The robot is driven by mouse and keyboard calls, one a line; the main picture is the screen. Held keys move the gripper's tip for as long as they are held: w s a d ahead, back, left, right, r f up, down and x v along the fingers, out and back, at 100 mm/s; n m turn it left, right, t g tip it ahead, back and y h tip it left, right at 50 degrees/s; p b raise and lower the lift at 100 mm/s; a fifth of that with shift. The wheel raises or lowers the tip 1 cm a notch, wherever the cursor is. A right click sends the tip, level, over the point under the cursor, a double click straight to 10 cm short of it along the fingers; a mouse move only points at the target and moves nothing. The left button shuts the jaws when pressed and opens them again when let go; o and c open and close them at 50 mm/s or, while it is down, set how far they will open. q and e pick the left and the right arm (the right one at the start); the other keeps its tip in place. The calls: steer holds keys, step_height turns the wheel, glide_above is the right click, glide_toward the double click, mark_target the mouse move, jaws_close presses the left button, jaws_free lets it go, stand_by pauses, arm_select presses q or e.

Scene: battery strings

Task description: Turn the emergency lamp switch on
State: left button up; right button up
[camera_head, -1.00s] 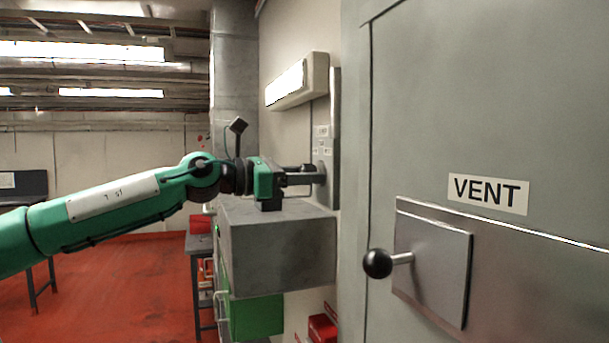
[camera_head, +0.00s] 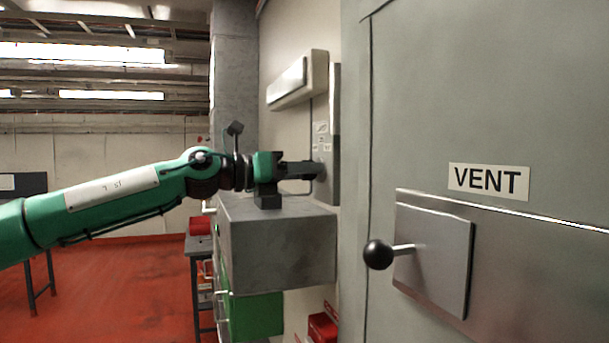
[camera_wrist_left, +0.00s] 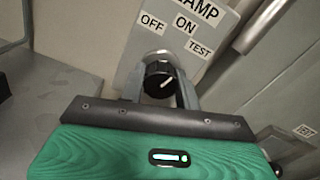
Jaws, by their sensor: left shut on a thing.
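The emergency lamp switch is a round black knob (camera_wrist_left: 158,80) with a white pointer line, on a grey switch plate (camera_head: 334,120) on the wall. The left wrist view shows the labels OFF, ON and TEST above it. The pointer slants up and right, roughly toward TEST. My left gripper (camera_head: 317,170) reaches the plate from the left; in the left wrist view its fingers (camera_wrist_left: 160,90) are shut on the knob, one on each side. In the head view the knob is hidden by the fingers. The wall lamp (camera_head: 298,80) is above, its panel pale. My right gripper is not in view.
A grey box (camera_head: 280,248) juts out just below my left gripper. A large grey cabinet with a VENT label (camera_head: 488,181) and a black ball handle (camera_head: 378,254) stands at right. The red floor (camera_head: 110,290) at left is open.

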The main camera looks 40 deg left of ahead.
arm_select(q)
steer(key=shift+n, duration=1.5)
steer(key=shift+r, duration=0.1)
steer(key=o, duration=1)
steer(key=shift+c, duration=0.2)
steer(key=b+v, duration=0.7)
steer(key=v, duration=0.7)
steer(key=shift+b, duration=0.35)
